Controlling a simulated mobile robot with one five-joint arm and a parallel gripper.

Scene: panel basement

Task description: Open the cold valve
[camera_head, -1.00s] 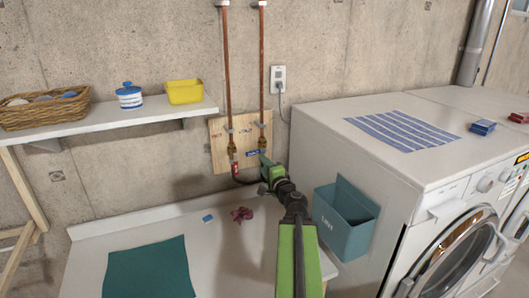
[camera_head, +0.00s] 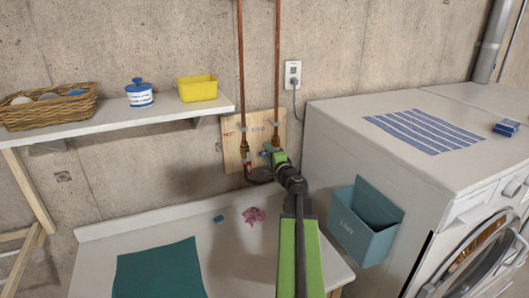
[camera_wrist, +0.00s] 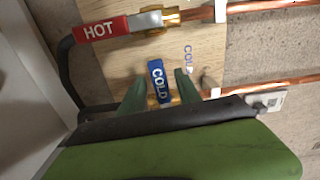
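The cold valve's blue handle (camera_wrist: 158,82), marked COLD, lies crosswise to its copper pipe in the wrist view. It is partly hidden in the head view (camera_head: 265,153). My gripper (camera_wrist: 161,78) has its two green fingers on either side of the blue handle, with narrow gaps showing, so it looks open around it. In the head view my gripper (camera_head: 272,152) is at the valve, at the lower part of the board. The red HOT handle (camera_wrist: 101,29) lies in line with its pipe, beside the cold one.
Both valves sit on a wooden board (camera_head: 232,135) on the concrete wall. A black hose (camera_wrist: 68,75) runs close by. A shelf (camera_head: 120,118) is at left, a white worktop (camera_head: 200,260) below, and a teal lint bin (camera_head: 362,240) on the washer's side at right.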

